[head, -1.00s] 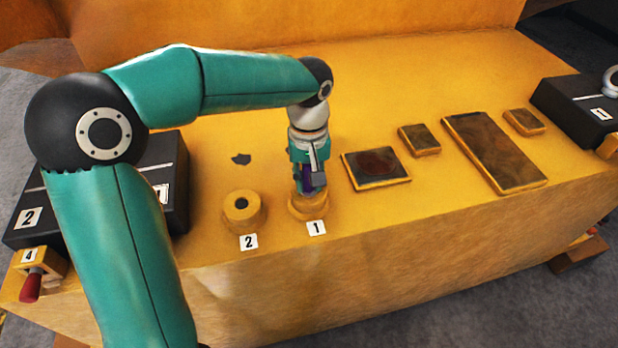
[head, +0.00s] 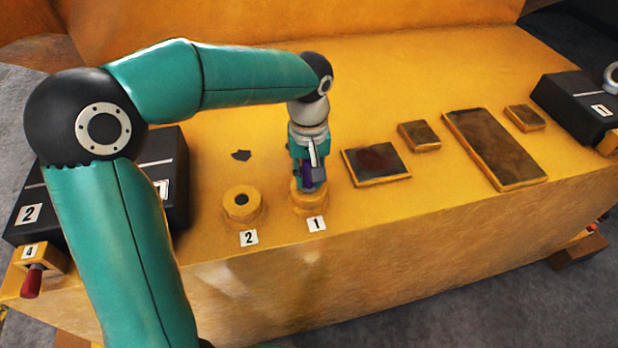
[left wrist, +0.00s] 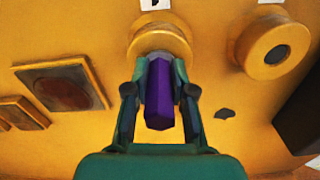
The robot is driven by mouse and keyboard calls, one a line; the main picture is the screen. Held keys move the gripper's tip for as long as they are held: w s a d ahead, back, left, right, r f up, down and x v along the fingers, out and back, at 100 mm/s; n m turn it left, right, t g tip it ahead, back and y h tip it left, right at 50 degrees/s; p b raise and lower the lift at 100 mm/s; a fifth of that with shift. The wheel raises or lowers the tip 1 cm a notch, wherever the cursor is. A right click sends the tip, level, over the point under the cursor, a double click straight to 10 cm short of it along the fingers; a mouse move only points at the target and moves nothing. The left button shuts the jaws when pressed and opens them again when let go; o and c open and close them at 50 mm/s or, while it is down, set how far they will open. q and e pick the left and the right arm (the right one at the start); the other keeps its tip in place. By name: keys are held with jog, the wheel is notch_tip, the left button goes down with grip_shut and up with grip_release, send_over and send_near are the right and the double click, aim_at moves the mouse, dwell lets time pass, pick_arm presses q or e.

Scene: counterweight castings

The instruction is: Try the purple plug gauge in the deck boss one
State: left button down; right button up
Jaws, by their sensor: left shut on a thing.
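The purple plug gauge (left wrist: 159,95) is gripped between the fingers of my left gripper (head: 309,184). In the head view only a strip of the gauge (head: 307,174) shows beside the fingers. Deck boss one (head: 310,203), a round yellow boss behind the label 1, is directly under the gripper; it also shows in the left wrist view (left wrist: 160,36). The gauge's far end lies against or over the boss's middle. The boss's bore is hidden, so I cannot tell whether the end is inside it. My right gripper is not in view.
Deck boss two (head: 242,206), with an open dark bore, stands just left of boss one. A framed dark plate (head: 376,164) lies to the right, with more plates beyond. A black box (head: 170,160) is partly behind my left arm. The deck's front edge is close.

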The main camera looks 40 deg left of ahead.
aim_at(308, 161)
pick_arm(q)
jog(key=shift+r, duration=0.15)
jog(key=shift+r+p, duration=2.65)
jog(key=shift+r, duration=0.4)
jog(key=shift+s+f, duration=0.1)
